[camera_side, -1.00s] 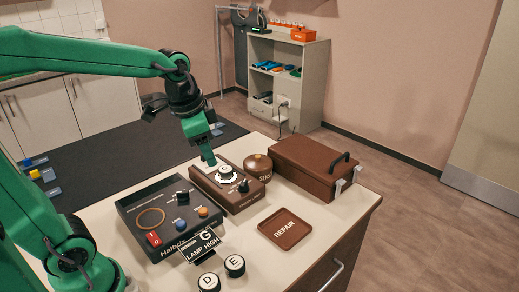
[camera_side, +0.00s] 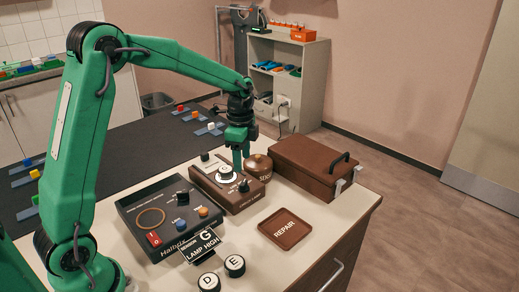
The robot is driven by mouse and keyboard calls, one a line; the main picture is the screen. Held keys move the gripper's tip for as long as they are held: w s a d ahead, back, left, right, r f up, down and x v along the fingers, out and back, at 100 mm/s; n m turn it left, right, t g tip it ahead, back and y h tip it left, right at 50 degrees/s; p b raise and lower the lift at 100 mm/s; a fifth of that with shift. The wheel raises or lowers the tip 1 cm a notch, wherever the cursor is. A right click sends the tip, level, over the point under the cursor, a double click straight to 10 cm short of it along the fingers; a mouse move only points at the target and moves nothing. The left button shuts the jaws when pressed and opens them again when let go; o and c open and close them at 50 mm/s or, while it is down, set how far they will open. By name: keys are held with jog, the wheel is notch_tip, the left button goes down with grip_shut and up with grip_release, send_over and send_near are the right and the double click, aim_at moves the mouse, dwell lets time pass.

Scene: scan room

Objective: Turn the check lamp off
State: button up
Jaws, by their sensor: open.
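A brown box with lamp controls (camera_side: 213,184) stands on the pale worktop, with small lettering on its front that I cannot read for certain. My gripper (camera_side: 238,167) points down over the box's right side, just behind the front-right knob. It is open and holds nothing visible. I cannot tell whether it touches the box.
A black console (camera_side: 150,198) with a red switch stands left of the box. A round brown pot (camera_side: 258,165) is close at the right, then a brown case (camera_side: 306,165). A REPAIR tray (camera_side: 285,240), a small sign (camera_side: 199,246) and discs D and E (camera_side: 234,265) lie in front.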

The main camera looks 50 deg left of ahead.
aim_at(243, 182)
jog(key=shift+w+f, duration=0.1)
jog(key=shift+f, duration=0.15)
jog(key=shift+f, duration=3.75)
jog(key=c, duration=1)
